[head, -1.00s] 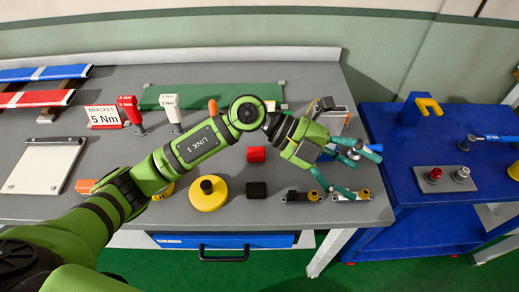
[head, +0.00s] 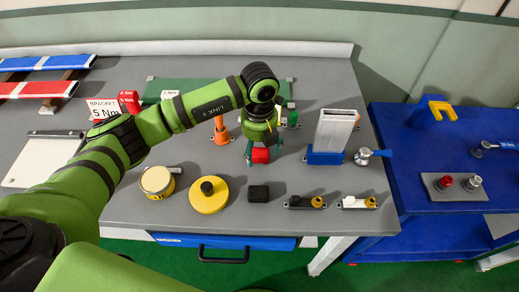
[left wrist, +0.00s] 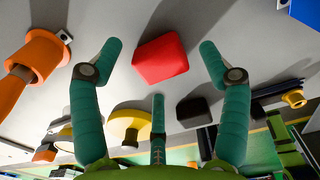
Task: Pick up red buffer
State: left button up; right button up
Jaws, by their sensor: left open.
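The red buffer (head: 260,155) is a small red block on the grey worktable. In the head view my left gripper (head: 262,150) is right above it, pointing down, and partly covers it. In the left wrist view the red buffer (left wrist: 160,58) lies between the spread teal fingers of my left gripper (left wrist: 158,70). The fingers are open and a gap shows on both sides of the block. My right gripper is not in view.
A black block (head: 258,192), a yellow disc (head: 208,196) with a black knob and a yellow-and-white round item (head: 157,182) stand nearer the front. An orange part (head: 221,132) is just left of the gripper. A blue holder (head: 326,156) stands to the right.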

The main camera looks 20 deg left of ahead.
pick_arm(q)
jog(key=shift+f, duration=0.6)
jog(key=c, duration=1.4)
